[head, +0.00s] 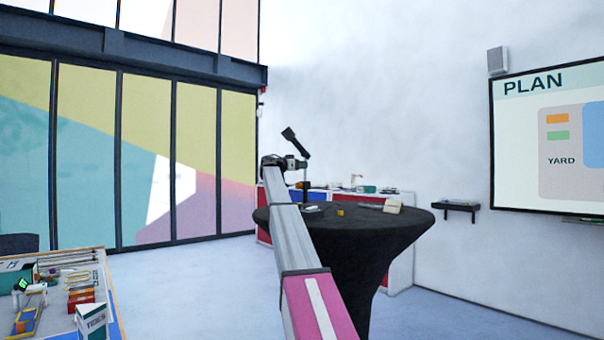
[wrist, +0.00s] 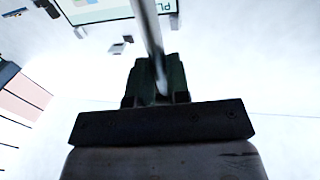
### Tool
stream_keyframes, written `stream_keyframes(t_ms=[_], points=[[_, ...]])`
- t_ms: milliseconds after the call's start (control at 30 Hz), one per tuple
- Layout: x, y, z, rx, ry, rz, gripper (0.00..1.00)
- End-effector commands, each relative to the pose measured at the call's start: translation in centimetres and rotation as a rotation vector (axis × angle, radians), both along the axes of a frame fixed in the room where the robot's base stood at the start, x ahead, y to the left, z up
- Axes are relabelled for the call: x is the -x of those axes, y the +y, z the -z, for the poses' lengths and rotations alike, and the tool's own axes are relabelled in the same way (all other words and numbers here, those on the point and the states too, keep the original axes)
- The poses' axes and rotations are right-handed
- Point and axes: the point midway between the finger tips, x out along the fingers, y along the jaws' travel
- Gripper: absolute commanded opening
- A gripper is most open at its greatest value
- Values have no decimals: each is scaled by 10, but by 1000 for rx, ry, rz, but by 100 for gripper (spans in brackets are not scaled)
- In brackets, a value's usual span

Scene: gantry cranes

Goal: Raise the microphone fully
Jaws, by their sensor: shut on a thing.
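The microphone (head: 289,134) is a dark head on a thin dark stand that rises from the round black-draped table. Its upper part leans to the upper left above the upright pole (head: 304,180). My gripper (head: 298,163) is at the stand, partway up, below the microphone head. In the wrist view my gripper (wrist: 158,95) is shut on a grey rod (wrist: 149,38), which runs up out of the picture between the dark green fingers. The microphone head is not in the wrist view.
The black-draped table (head: 372,238) carries a white block (head: 393,206) and small items. A red-fronted counter (head: 401,270) stands behind it. A cluttered table (head: 116,313) is at the lower left. A wall screen (head: 550,140) hangs at right. The floor between is clear.

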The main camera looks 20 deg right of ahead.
Motion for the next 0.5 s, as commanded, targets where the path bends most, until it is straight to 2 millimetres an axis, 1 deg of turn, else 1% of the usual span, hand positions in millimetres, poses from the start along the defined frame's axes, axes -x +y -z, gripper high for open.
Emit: stream_keyframes(t_ms=[33,100,233,333,400,500], points=[[-2,0,-15,0,-3,0,0],[-2,0,-35,0,-3,0,0],[-2,0,-69,0,-3,-1,0],[-2,0,-83,0,-2,-1,0],[-1,0,-87,0,-1,0,0],[0,0,-86,0,0,-1,0]])
